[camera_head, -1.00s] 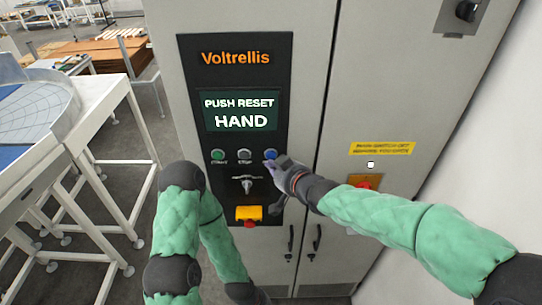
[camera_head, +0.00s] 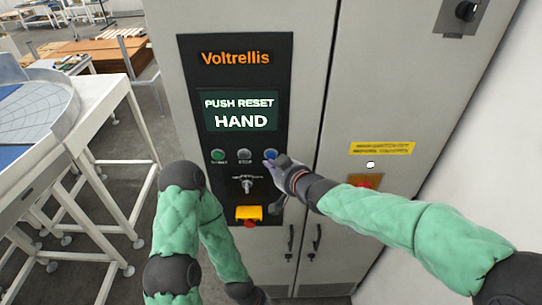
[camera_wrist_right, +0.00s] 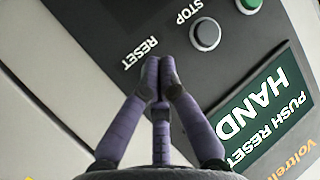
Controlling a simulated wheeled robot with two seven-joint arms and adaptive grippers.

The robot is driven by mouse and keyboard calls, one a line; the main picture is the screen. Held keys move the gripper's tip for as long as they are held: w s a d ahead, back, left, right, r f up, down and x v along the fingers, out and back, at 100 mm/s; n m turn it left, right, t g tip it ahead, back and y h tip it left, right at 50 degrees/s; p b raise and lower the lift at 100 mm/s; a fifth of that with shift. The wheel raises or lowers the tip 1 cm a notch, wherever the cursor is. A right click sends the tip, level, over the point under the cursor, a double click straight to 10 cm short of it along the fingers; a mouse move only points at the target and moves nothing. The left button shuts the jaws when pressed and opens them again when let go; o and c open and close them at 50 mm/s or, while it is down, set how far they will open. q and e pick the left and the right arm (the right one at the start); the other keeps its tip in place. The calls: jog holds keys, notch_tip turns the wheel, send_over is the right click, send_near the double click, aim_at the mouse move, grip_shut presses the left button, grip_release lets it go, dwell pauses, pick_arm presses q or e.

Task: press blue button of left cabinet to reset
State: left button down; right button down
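The grey left cabinet has a black control panel (camera_head: 286,95) with a lit screen (camera_head: 240,111) reading "PUSH RESET HAND". Below it a blue button (camera_head: 271,154) is at the right end of a row, beside a grey stop button (camera_head: 244,155) and a green button (camera_head: 218,155). My right gripper (camera_head: 269,164) is at the blue button's lower edge. In the right wrist view its fingers (camera_wrist_right: 159,68) are together and empty, beside the RESET label (camera_wrist_right: 140,53), and hide the blue button. I cannot tell whether they touch it. My left arm hangs low; its gripper is mostly cut off at the bottom edge.
Below the buttons are a rotary switch (camera_head: 246,184) and a red stop knob on a yellow base (camera_head: 248,214). A second grey cabinet door (camera_head: 400,110) is at the right, behind my right arm. A white-framed conveyor (camera_head: 95,112) stands at the left.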

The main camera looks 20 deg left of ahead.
jog(key=shift+w, duration=0.35)
jog(key=shift+w+a+p, duration=0.15)
jog(key=shift+w+p, duration=0.2)
jog(key=shift+p, duration=0.1)
dwell(0.5)
dwell(0.4)
jog(key=shift+s+d+b, duration=0.2)
jog(key=shift+s+b, duration=0.5)
jog(key=shift+s, duration=0.1)
jog(key=s+b, duration=0.2)
jog(key=s+d+b, duration=0.1)
jog(key=s+b, duration=0.1)
jog(key=shift+s+d+b, duration=0.2)
jog(key=shift+s+b, duration=0.2)
dwell(0.5)
